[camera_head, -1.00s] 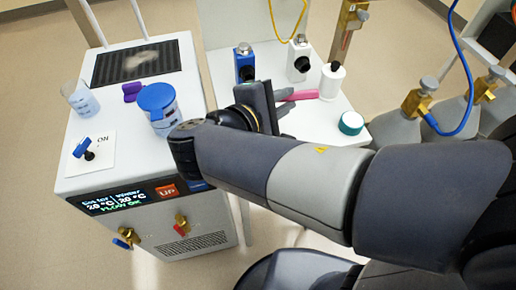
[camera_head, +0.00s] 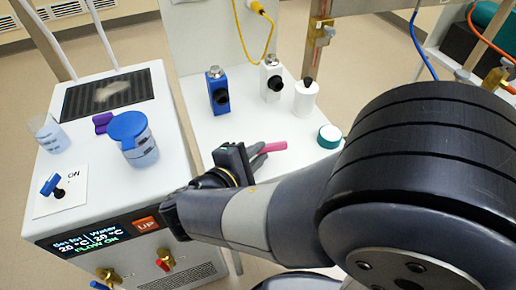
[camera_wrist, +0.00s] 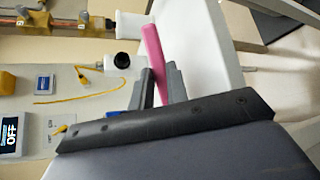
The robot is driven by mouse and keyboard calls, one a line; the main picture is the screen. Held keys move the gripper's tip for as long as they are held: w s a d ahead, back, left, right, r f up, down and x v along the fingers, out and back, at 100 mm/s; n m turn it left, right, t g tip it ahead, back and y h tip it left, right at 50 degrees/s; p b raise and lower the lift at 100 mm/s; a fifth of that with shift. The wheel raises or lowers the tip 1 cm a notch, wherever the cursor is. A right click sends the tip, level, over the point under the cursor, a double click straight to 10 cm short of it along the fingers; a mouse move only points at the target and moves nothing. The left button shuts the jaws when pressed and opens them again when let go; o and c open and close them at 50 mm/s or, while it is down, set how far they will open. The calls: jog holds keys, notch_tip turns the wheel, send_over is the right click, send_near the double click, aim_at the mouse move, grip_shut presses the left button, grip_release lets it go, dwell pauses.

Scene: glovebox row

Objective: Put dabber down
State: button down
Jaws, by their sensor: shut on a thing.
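The dabber is a pink stick (camera_head: 273,147), held between the fingers of my gripper (camera_head: 258,156). In the wrist view the pink dabber (camera_wrist: 154,55) sticks out well past the fingertips of my gripper (camera_wrist: 160,82), which are shut on it. In the head view it points right, above or at the white table (camera_head: 215,140); I cannot tell whether it touches the surface.
On the white table stand a blue block (camera_head: 218,92), a white block (camera_head: 270,80), a white bottle (camera_head: 306,97) and a teal-rimmed jar (camera_head: 329,136). A blue-lidded cup (camera_head: 133,140) stands on the chiller (camera_head: 95,195). Bare tabletop lies left of the gripper.

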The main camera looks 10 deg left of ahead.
jog(key=shift+f, duration=0.15)
jog(key=c, duration=1.4)
grip_release()
jog(key=shift+r, duration=0.3)
jog(key=v, duration=0.6)
jog(key=p+v, duration=0.1)
jog(key=v, duration=0.5)
jog(key=shift+a+f, duration=0.1)
jog(key=shift+f, duration=0.15)
jog(key=b+x, duration=0.1)
jog(key=x, duration=1.1)
jog(key=shift+r, duration=0.1)
